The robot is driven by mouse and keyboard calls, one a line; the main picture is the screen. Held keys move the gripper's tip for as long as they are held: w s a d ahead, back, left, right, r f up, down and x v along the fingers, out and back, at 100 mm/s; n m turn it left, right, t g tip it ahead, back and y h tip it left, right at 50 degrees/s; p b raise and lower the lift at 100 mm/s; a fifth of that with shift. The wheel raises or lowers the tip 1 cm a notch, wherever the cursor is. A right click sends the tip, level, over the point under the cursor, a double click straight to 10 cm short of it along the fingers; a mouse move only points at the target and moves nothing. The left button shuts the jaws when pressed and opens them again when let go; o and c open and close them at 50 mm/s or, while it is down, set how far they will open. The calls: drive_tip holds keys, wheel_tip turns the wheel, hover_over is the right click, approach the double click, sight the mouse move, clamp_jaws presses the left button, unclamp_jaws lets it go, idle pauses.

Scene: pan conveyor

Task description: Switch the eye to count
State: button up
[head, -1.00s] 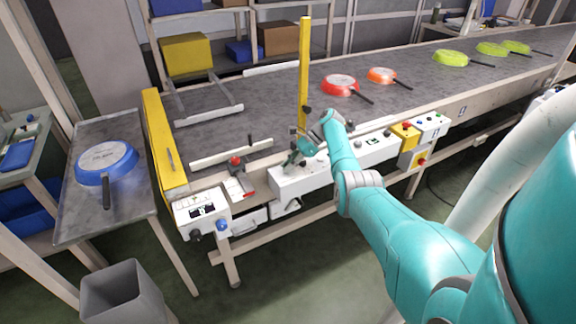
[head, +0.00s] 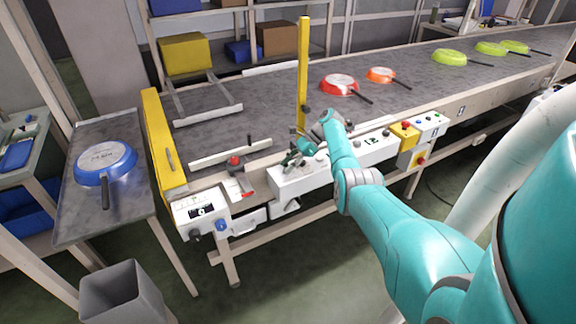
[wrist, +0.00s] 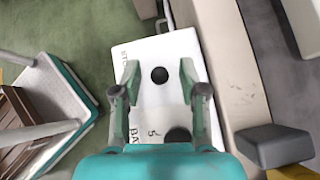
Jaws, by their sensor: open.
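My gripper (head: 292,160) is over the left part of a long white control box (head: 292,182) on the conveyor's front side. In the wrist view my gripper (wrist: 160,88) is open, its two fingers apart above a white panel (wrist: 139,50). A round black knob (wrist: 159,74) shows between the fingertips, with nothing gripped. A second black knob (wrist: 178,135) is partly hidden by my gripper. Printed letters and a 5 show only in part. I cannot read a label for the eye or count.
A box with a small display (head: 200,212) hangs at the conveyor's left end. A tall yellow post (head: 304,70) stands behind my gripper. Red (head: 339,85), orange (head: 381,75) and green pans lie on the belt; a blue pan (head: 106,162) lies on the left table.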

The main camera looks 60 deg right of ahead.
drive_tip(key=v, duration=0.7)
drive_tip(key=shift+s+d+r, duration=0.1)
idle(0.5)
